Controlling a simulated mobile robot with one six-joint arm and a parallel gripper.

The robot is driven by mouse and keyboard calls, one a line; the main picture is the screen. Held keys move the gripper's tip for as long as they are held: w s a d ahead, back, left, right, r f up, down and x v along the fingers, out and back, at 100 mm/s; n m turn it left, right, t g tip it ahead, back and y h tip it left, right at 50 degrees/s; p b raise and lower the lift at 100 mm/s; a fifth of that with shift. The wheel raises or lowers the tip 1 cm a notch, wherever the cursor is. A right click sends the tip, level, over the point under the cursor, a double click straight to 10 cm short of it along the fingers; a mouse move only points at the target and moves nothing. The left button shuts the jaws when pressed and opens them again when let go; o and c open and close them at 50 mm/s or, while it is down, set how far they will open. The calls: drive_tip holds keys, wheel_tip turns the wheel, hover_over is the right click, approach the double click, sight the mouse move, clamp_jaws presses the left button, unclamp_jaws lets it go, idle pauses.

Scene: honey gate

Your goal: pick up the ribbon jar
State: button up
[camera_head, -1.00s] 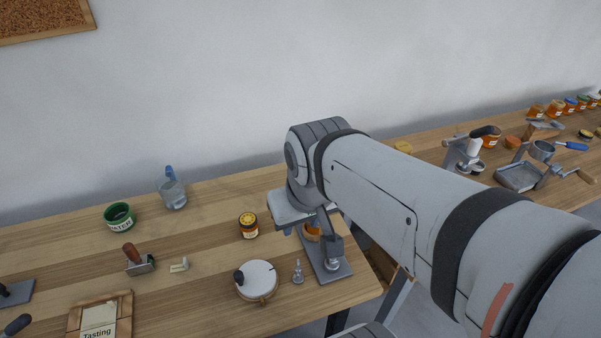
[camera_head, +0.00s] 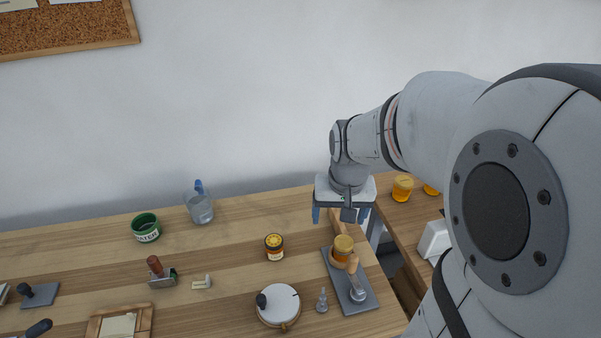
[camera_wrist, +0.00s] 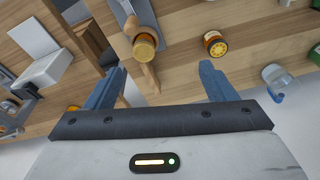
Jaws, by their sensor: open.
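My gripper (camera_head: 341,214) is open and empty, pointing down above the back right part of the table; its blue fingers (camera_wrist: 160,70) also show in the wrist view. A second jar, with a patterned yellow lid and a label (camera_head: 275,248), stands on bare wood to the left, and in the wrist view (camera_wrist: 215,43). I cannot make out a ribbon on either jar.
A round white-topped pot (camera_head: 278,304) and a small grey piece (camera_head: 322,301) stand near the front. A green water tub (camera_head: 146,228) and a clear jug (camera_head: 200,209) stand at the back left. More jars (camera_head: 402,189) are on the right table, across a gap.

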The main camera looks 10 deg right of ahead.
sight(344, 242)
drive_tip(key=w+d+f+m, duration=0.1)
drive_tip(key=w+d+f, duration=0.1)
drive_tip(key=f, duration=0.3)
drive_tip(key=w+d+f+m+g, duration=0.1)
drive_tip(key=w+d+f, duration=0.1)
drive_tip(key=w+f, duration=0.2)
drive_tip(key=w+d+f+m, duration=0.1)
drive_tip(key=w+d+f, duration=0.1)
drive_tip(key=f, duration=0.3)
drive_tip(key=shift+w+d+f+g, duration=0.1)
drive_tip(key=shift+w+f+g, duration=0.3)
drive_tip(key=shift+w, duration=0.15)
drive_tip(key=shift+s+f+p, duration=0.15)
drive_tip(key=shift+f+p, duration=0.3)
drive_tip(key=shift+f, duration=1.55)
drive_tip(key=shift+s+f+p, duration=0.15)
drive_tip(key=shift+f+p, duration=0.25)
drive_tip(key=shift+f, duration=1.55)
drive_tip(key=shift+m, duration=0.3)
drive_tip(key=c, duration=1.3)
drive_tip(key=shift+r, duration=0.1)
